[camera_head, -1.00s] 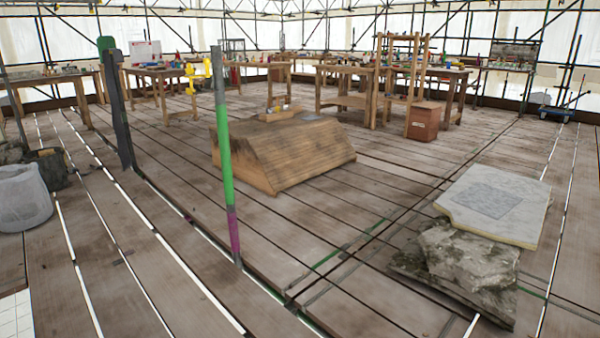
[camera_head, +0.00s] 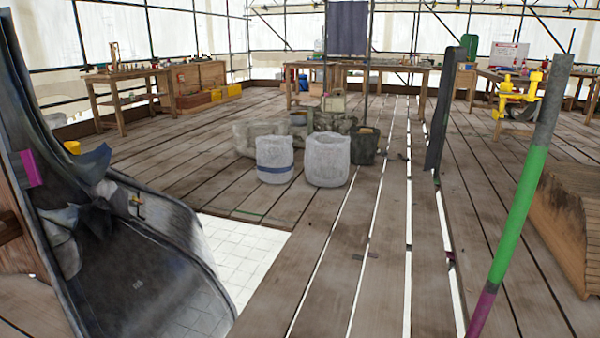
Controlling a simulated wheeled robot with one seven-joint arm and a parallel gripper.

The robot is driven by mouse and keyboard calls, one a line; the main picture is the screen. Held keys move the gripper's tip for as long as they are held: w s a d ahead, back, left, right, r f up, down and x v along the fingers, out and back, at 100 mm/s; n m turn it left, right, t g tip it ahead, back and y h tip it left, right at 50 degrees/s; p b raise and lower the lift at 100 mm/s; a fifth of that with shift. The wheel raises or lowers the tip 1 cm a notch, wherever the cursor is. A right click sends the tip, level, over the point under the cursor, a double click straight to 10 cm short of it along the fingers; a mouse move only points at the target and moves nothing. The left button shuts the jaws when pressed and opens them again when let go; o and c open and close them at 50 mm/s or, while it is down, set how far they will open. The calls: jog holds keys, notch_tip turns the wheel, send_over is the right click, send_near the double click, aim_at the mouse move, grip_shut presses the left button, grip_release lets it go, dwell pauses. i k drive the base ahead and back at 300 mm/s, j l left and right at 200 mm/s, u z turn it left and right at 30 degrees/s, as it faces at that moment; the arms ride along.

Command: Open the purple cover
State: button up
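I cannot make out a thing that is clearly a purple cover. A small flat purple piece (camera_head: 31,168) shows at the left, at the upper part of a dark grey chute-like sheet (camera_head: 140,270) with crumpled grey-blue cloth (camera_head: 85,175). An upright pole (camera_head: 519,210) at the right has a green band and a purple lower part. A dark blue-grey cloth (camera_head: 347,27) hangs at the back. My gripper is not in view.
Two pale sacks (camera_head: 326,160) and a dark bucket (camera_head: 364,146) stand mid-floor. Workbenches (camera_head: 130,84) line the back. A white tiled patch (camera_head: 238,255) lies beside the chute. A wooden block (camera_head: 565,220) is at the right edge. The plank floor (camera_head: 335,235) in front is largely clear.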

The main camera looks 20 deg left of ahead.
aim_at(25, 170)
jog(key=i+j+u, duration=0.2)
jog(key=u, duration=0.25)
jog(key=i+j+u, duration=0.15)
jog(key=u, duration=0.35)
jog(key=i+u, duration=0.3)
jog(key=u, duration=0.15)
jog(key=i+u, duration=0.2)
jog(key=u, duration=0.3)
jog(key=i+l+u, duration=0.15)
jog(key=u, duration=0.3)
jog(key=i+l+u, duration=0.25)
jog(key=i+l, duration=0.75)
jog(key=l, duration=0.25)
